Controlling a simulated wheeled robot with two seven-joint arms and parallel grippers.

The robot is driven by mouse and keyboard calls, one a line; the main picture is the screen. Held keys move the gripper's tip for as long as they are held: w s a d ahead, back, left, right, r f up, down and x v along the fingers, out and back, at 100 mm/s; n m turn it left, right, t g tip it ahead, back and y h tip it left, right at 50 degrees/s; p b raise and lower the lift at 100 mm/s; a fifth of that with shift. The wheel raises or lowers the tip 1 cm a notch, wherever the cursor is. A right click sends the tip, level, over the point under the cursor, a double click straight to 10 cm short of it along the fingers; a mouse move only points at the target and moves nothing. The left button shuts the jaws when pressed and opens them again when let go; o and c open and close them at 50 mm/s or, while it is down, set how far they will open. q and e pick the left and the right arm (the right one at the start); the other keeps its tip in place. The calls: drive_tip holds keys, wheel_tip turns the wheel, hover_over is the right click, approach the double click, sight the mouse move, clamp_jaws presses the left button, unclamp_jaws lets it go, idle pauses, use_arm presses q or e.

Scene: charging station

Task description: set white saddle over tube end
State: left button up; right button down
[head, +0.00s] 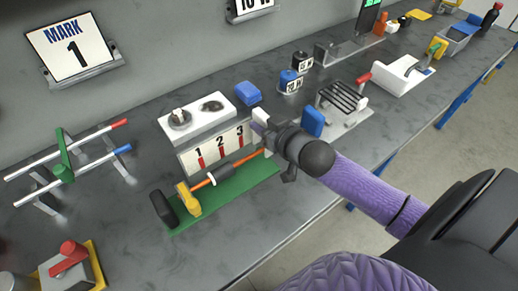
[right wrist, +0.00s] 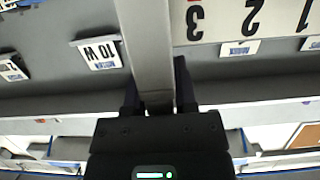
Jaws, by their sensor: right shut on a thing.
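My right gripper (head: 268,134) is at the right end of the board with numbers 1, 2, 3 (head: 190,158), above the green base (head: 232,194). It is shut on a pale piece (head: 260,115), which I take for the white saddle. In the right wrist view a pale grey-white bar (right wrist: 149,45) stands between the fingers (right wrist: 157,98). An orange tube (head: 243,159) with a dark sleeve and a pale ring runs over the green base from a yellow block (head: 188,199) toward my gripper. My gripper hides the tube's right end, so contact with the saddle cannot be told. My left gripper is not in view.
A white box (head: 195,122) with round fittings stands behind the board, with a blue block (head: 248,93) beside it. A rack of two rods (head: 80,160) stands at the left. A wire grill (head: 342,98) and blue block (head: 311,122) are to the right.

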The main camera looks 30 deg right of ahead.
wheel_tip(320, 180, down, 3)
drive_tip(key=shift+r+b, duration=0.2)
drive_tip(key=shift+b, duration=0.1)
wheel_tip(320, 180, down, 4)
drive_tip(key=shift+r+b, duration=0.2)
drive_tip(key=shift+b, duration=0.7)
drive_tip(key=shift+r, duration=0.2)
drive_tip(key=shift+f, duration=0.15)
drive_tip(key=shift+c, duration=2)
unclamp_jaws()
